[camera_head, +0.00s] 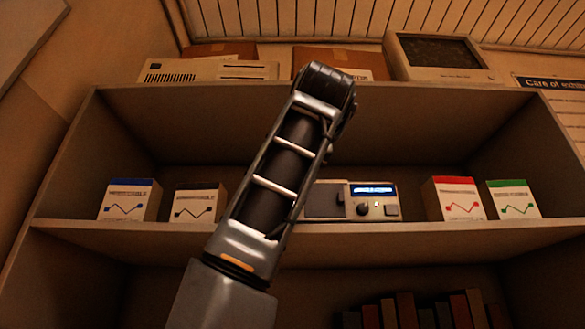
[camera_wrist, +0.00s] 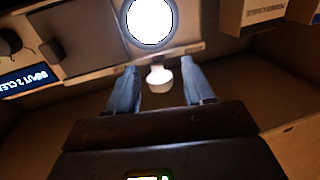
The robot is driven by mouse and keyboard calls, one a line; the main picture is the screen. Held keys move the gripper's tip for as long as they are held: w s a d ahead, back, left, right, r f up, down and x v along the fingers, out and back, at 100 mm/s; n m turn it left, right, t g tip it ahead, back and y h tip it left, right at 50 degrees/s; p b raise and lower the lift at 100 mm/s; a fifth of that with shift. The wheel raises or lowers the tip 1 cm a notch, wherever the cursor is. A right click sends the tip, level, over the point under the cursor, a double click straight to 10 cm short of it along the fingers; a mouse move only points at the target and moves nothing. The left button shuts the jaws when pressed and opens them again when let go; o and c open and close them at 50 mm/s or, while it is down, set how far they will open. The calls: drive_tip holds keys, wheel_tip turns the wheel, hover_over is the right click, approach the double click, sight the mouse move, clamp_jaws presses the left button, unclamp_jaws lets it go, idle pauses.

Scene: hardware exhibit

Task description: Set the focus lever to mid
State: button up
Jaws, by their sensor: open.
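The device, probably a projector (camera_head: 350,201), sits on the middle shelf with a lit blue display, a dark panel, a round knob and buttons. In the head view my arm hides its left part. In the wrist view the device (camera_wrist: 100,30) shows upside down, with a bright white disc (camera_wrist: 150,20), probably its lens. A small pale knob (camera_wrist: 160,78), probably the focus lever, sticks out below the disc. My gripper (camera_wrist: 160,70) is open, its two fingers on either side of the knob, with gaps visible. The lever's setting marks are not visible. My gripper is hidden in the head view.
Boxes with blue (camera_head: 129,200) and black labels (camera_head: 198,203) stand left of the device. Boxes with red (camera_head: 458,199) and green labels (camera_head: 513,200) stand right. The shelf (camera_head: 430,235) is bare in front. Old computer gear (camera_head: 440,58) sits on top; books stand below.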

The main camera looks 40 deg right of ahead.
drive_tip(key=shift+a, duration=0.1)
drive_tip(key=b+v, duration=0.2)
drive_tip(key=v, duration=0.5)
drive_tip(key=shift+s, duration=0.35)
drive_tip(key=shift+a, duration=0.1)
drive_tip(key=w+d+m+g+h+p, duration=0.1)
drive_tip(key=w+p, duration=0.1)
drive_tip(key=w+d+m+g+h+p, duration=0.1)
drive_tip(key=w+d+h+p, duration=0.1)
drive_tip(key=w, duration=0.1)
drive_tip(key=w+d+m+g+h+p, duration=0.1)
drive_tip(key=w+p, duration=0.1)
drive_tip(key=shift+w+d+m+g+p, duration=0.3)
drive_tip(key=shift+d+m+g+p, duration=0.05)
drive_tip(key=shift+m+g+p, duration=0.05)
drive_tip(key=shift+c, duration=0.3)
